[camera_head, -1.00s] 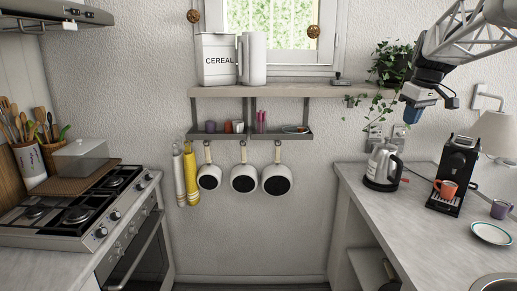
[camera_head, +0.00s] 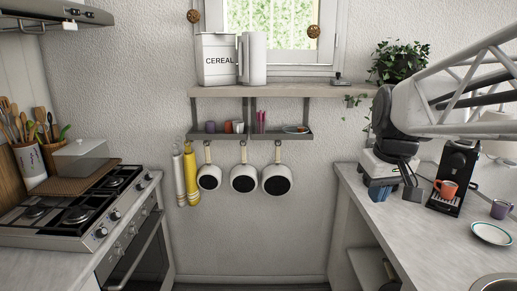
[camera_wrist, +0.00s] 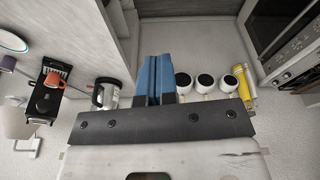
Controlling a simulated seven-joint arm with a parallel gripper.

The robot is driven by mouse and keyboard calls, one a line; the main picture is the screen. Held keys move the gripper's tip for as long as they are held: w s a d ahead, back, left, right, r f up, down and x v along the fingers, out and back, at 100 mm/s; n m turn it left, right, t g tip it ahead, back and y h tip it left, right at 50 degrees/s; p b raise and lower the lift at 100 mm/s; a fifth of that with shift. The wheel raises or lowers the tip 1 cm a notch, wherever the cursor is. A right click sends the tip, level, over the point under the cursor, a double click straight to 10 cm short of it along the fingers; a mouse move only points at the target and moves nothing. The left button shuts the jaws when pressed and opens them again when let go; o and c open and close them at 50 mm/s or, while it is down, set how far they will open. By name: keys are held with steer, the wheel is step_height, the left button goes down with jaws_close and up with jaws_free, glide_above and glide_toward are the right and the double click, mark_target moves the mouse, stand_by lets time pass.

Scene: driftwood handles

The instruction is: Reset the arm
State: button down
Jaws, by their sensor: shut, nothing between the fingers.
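My gripper (camera_head: 396,192) hangs from my white lattice arm over the right counter (camera_head: 420,225) in the head view. In the wrist view its blue fingers (camera_wrist: 157,80) are together with nothing between them. The gripper is empty and hides most of the kettle in the head view. The wrist view shows the silver and black kettle (camera_wrist: 106,92) just left of the fingers, apart from them in the picture.
A coffee machine (camera_head: 457,165) with an orange mug (camera_head: 446,188), a purple cup (camera_head: 500,208) and a plate (camera_head: 491,234) stand right of my gripper. A shelf (camera_head: 280,91) with a trailing plant (camera_head: 398,62) is above. White pans (camera_head: 244,179) hang on the wall. The middle floor looks clear.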

steer(key=s+a+f+m, duration=0.1)
steer(key=s+a+f, duration=0.2)
steer(key=s+f, duration=0.3)
steer(key=s+a+f, duration=0.3)
steer(key=s+f, duration=0.3)
steer(key=s, duration=0.4)
steer(key=shift+s+a+f+m, duration=0.15)
steer(key=shift+s+f+m, duration=0.15)
steer(key=shift+s+m, duration=0.1)
